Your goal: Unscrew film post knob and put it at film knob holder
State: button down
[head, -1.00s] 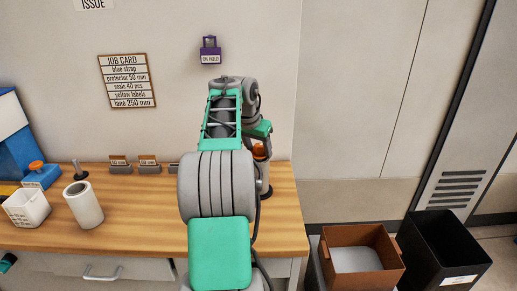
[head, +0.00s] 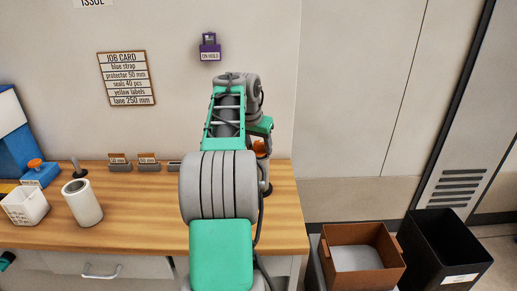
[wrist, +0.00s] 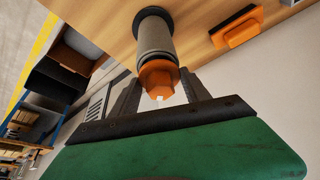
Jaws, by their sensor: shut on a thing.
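The film post knob (wrist: 158,75) is orange and sits at the end of a grey roll on its post (wrist: 154,35) in the wrist view. My gripper (wrist: 157,92) has one dark finger on each side of the knob and is shut on it. I cannot tell whether the knob is still threaded on the post. An orange block with a dark slot (wrist: 238,27) lies on the wooden table beside the roll; it may be the film knob holder. In the head view the knob (head: 260,147) shows only partly behind my arm.
The wooden table (head: 135,215) carries a white roll (head: 83,204), a white basket (head: 27,207) and small labelled blocks (head: 148,162) on the left. A brown box (head: 340,283) and a black bin (head: 445,265) stand on the right.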

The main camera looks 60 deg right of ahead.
jog(key=n+b, duration=0.1)
jog(key=n+t+b, duration=0.1)
jog(key=n+b, duration=0.1)
jog(key=shift+s+f, duration=0.15)
jog(key=shift+f, duration=0.05)
jog(key=shift+s+r+n+t, duration=0.15)
jog(key=shift+n+t, duration=0.15)
jog(key=shift+n, duration=0.3)
jog(key=shift+r+n+y+p, duration=0.35)
jog(key=shift+n+p, duration=0.25)
jog(key=shift+p, duration=0.25)
jog(key=shift+f+n+t+p, duration=0.1)
jog(key=shift+n+t+p, duration=0.3)
jog(key=shift+n+p, duration=0.25)
jog(key=shift+f, duration=0.2)
jog(key=shift+n, duration=0.25)
jog(key=shift+r+n+y+p, duration=0.25)
jog(key=shift+n+p, duration=0.15)
jog(key=shift+p, duration=0.65)
jog(key=n+y+p, duration=0.1)
jog(key=n+p, duration=0.2)
jog(key=p, duration=0.2)
jog(key=n+t+y+p, duration=0.1)
jog(key=n+p, duration=0.2)
jog(key=p, duration=0.1)
jog(key=shift+d+t+p, duration=0.1)
jog(key=shift+t+p, duration=0.2)
jog(key=shift+p, duration=0.05)
jog(key=shift+f+n+p, duration=0.3)
jog(key=shift+n, duration=0.2)
